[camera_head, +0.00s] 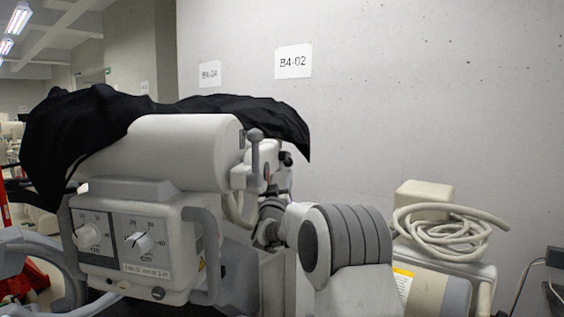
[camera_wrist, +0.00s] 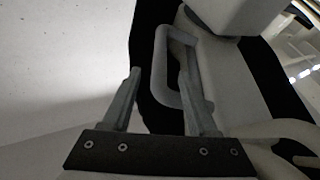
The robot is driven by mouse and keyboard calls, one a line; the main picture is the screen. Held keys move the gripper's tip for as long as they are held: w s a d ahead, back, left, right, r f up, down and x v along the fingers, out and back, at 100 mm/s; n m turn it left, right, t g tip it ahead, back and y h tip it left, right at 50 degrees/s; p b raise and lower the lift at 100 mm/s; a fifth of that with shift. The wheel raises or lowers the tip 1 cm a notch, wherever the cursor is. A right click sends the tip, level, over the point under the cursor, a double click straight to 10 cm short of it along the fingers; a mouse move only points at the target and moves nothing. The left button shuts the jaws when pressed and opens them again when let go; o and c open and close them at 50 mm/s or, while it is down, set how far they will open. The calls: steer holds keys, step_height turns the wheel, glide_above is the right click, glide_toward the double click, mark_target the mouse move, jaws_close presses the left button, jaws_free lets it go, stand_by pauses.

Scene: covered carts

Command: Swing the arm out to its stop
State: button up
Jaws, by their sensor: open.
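A white machine (camera_head: 185,150) with a thick rounded head stands at the left in the head view, partly under a black cover (camera_head: 70,140). Its front box (camera_head: 130,235) carries two dials and grey side handles (camera_head: 205,255). A small lever with a ball knob (camera_head: 255,137) stands at the head's right end. In the wrist view my gripper (camera_wrist: 160,74) is open, with one finger on each side of the near bar of a pale loop handle (camera_wrist: 161,62). Contact with the bar cannot be told. In the head view my arm hides much of that area.
A cart (camera_head: 450,270) with a coiled pale hose (camera_head: 445,232) and a box (camera_head: 424,198) stands at the right. A bare wall (camera_head: 420,100) with sign B4-02 (camera_head: 293,62) is behind. Red framing (camera_head: 30,285) shows at the far left.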

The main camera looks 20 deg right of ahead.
mark_target(282, 164)
steer(key=shift+p+x, duration=1.1)
steer(key=shift+x, duration=2.65)
jaws_close()
